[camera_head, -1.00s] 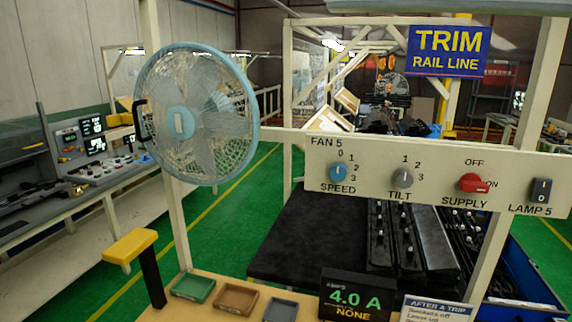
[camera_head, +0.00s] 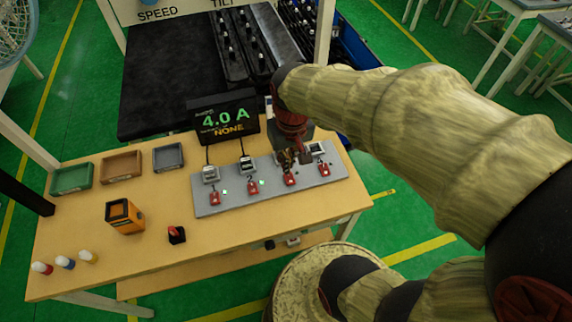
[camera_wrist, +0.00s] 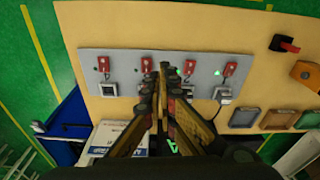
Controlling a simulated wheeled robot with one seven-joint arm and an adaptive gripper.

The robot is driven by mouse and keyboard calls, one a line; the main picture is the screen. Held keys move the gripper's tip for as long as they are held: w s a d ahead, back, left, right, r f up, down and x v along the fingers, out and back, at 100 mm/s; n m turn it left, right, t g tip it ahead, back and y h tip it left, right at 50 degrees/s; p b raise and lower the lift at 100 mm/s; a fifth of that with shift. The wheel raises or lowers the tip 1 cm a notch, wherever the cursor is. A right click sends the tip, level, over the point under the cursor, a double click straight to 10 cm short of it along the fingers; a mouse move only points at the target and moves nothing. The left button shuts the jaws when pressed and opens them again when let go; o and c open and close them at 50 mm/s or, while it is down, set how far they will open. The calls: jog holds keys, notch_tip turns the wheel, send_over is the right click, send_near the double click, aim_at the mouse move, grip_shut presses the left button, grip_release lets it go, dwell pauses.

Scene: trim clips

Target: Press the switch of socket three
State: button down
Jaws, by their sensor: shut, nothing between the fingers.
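The grey socket strip (camera_head: 238,204) lies on the wooden bench with a row of red switches. The third switch from the left (camera_head: 290,179) appears to be socket three's; it also shows in the wrist view (camera_wrist: 146,63). My gripper (camera_head: 296,160) is shut and empty, pointing down over the strip just behind this switch. In the wrist view my fingertips (camera_wrist: 165,68) appear between the second and third switches; I cannot tell whether they touch anything. My gripper hides part of socket three. Green lights show beside the first (camera_head: 215,198) and second (camera_head: 253,187) switches.
A display (camera_head: 222,118) reading 4.0 A and NONE stands behind the strip. Plugs sit in the first (camera_head: 210,174) and second (camera_head: 247,165) sockets. The front bench is mostly clear.

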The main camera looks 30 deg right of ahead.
jog(key=m+g+p, duration=0.1)
jog(key=g+p, duration=0.1)
send_over(289, 179)
jog(key=s, duration=0.2)
notch_tip(289, 179, down, 7)
jog(key=shift+t, duration=0.4)
jog(key=shift+w+d+r+b, duration=0.1)
jog(key=shift+w+b, duration=0.05)
jog(key=shift+w, duration=0.9)
jog(key=shift+w+d+r+b, duration=0.1)
jog(key=shift+w+b, duration=0.05)
jog(key=shift+w, duration=0.85)
notch_tip(289, 179, down, 14)
jog(key=shift+f+b, duration=0.1)
jog(key=shift+b, duration=1.05)
